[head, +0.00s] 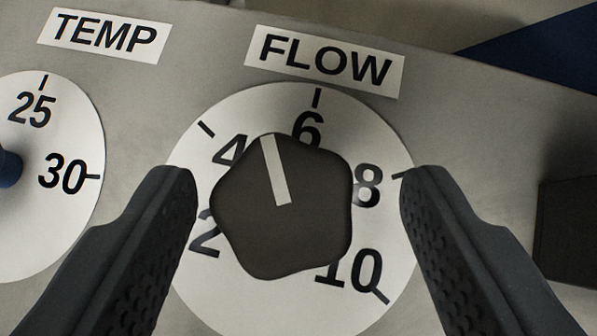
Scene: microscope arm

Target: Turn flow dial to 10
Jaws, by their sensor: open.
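The flow dial (268,232) is a dark, rounded multi-sided knob with a light pointer line. It sits on a white round scale (245,108) marked 2, 4, 6, 8 and 10, under a FLOW label (325,62). The pointer line aims up and slightly left, between 4 and 6 and nearer the 6. The 10 mark is at the lower right of the scale. My gripper (300,190) is open, one dark finger to the left of the knob and one to the right. Gaps show between both fingers and the knob. The knob hides the middle of the scale.
A second white scale (75,130) with 25 and 30 is at the left edge, under a TEMP label (104,37). Part of a blue knob (8,165) shows there. A dark block (570,233) is at the right edge. The grey panel (210,60) is otherwise flat.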

